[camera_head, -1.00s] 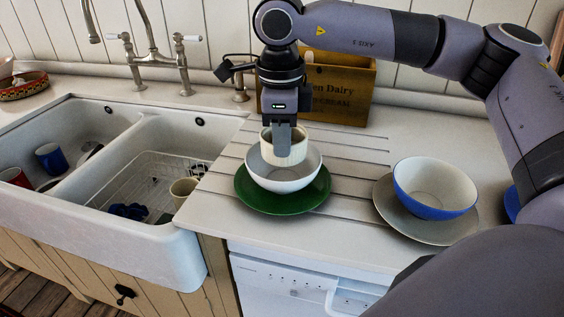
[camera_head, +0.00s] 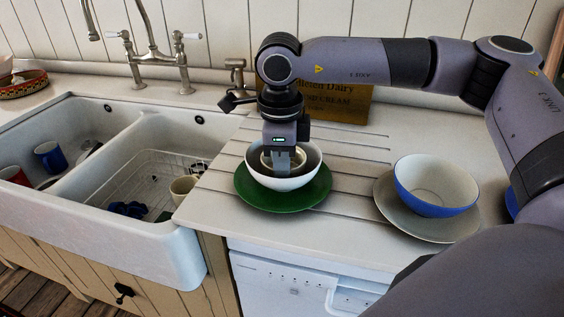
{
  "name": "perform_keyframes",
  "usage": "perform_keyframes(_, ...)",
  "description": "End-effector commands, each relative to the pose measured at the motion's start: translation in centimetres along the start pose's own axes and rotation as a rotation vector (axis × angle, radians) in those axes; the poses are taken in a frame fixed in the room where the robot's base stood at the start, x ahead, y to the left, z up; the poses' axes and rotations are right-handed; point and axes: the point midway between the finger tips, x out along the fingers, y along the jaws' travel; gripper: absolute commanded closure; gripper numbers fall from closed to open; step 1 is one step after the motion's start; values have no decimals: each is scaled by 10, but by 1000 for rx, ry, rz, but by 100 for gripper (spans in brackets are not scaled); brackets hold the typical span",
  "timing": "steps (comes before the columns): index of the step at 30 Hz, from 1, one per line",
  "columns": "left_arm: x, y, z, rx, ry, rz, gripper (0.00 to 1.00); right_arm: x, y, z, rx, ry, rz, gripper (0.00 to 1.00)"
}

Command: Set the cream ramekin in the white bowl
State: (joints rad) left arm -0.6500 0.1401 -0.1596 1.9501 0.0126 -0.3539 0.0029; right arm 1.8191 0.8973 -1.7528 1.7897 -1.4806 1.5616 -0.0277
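The white bowl (camera_head: 286,184) stands upright on a green plate (camera_head: 318,197) on the grooved drainboard. The cream ramekin (camera_head: 269,156) is down inside the bowl, mostly hidden by my gripper and the bowl's rim. My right gripper (camera_head: 284,163) points down into the bowl with a finger at the ramekin's wall. The fingertips are partly hidden, so I cannot tell whether they still clasp the ramekin or whether it touches the bowl's bottom. My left gripper is not in view.
A blue bowl with a white inside (camera_head: 436,188) stands on a grey-beige plate (camera_head: 391,210) to the right. A wooden crate (camera_head: 352,106) stands behind my arm. The double sink (camera_head: 120,212) at left holds mugs and a wire rack. The drainboard's front is clear.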

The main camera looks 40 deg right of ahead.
Motion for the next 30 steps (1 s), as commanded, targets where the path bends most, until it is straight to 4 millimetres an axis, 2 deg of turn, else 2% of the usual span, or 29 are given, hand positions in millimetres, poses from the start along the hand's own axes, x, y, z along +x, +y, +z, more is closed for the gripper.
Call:
perform_keyframes(10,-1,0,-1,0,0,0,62,-2,0,0,0,0,0,82)
perform_keyframes(16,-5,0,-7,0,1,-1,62,-17,-1,1,0,-3,-2,82)
perform_keyframes(24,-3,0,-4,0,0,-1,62,-78,-1,1,-1,-4,-2,82)
perform_keyframes(30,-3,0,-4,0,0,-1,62,-113,-1,1,-1,-2,-1,82)
